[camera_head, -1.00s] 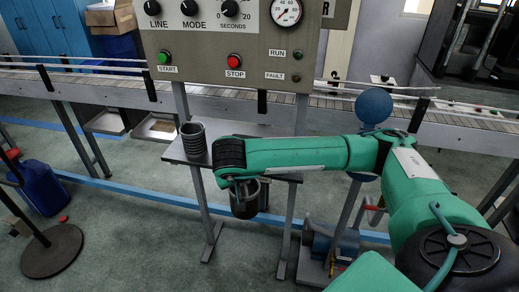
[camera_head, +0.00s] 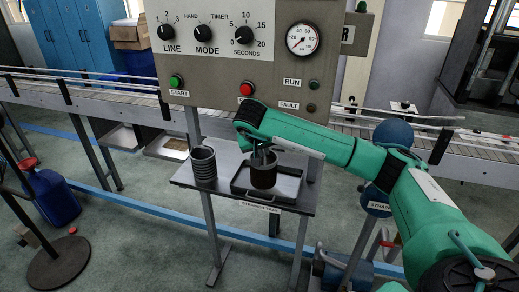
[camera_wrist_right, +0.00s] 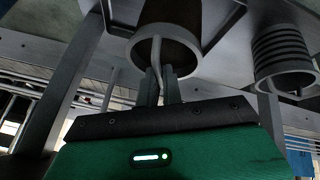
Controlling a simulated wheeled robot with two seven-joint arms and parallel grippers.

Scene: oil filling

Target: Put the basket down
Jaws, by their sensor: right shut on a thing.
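The basket (camera_head: 263,174) is a small dark brown cup-like vessel, upright. It is over the square grey tray (camera_head: 288,187) on the small table. I cannot tell whether it touches the tray floor. My right gripper (camera_head: 262,154) is above it, shut on its thin handle. In the right wrist view the basket (camera_wrist_right: 170,42) is just beyond the fingers (camera_wrist_right: 158,85), with the handle between them. My left gripper is not in view.
A grey ribbed cup (camera_head: 203,166) stands left of the tray on the small table (camera_head: 225,203). The control panel (camera_head: 205,70) stands behind and above. A conveyor (camera_head: 100,97) runs across the back. A blue container (camera_head: 52,197) is on the floor at left.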

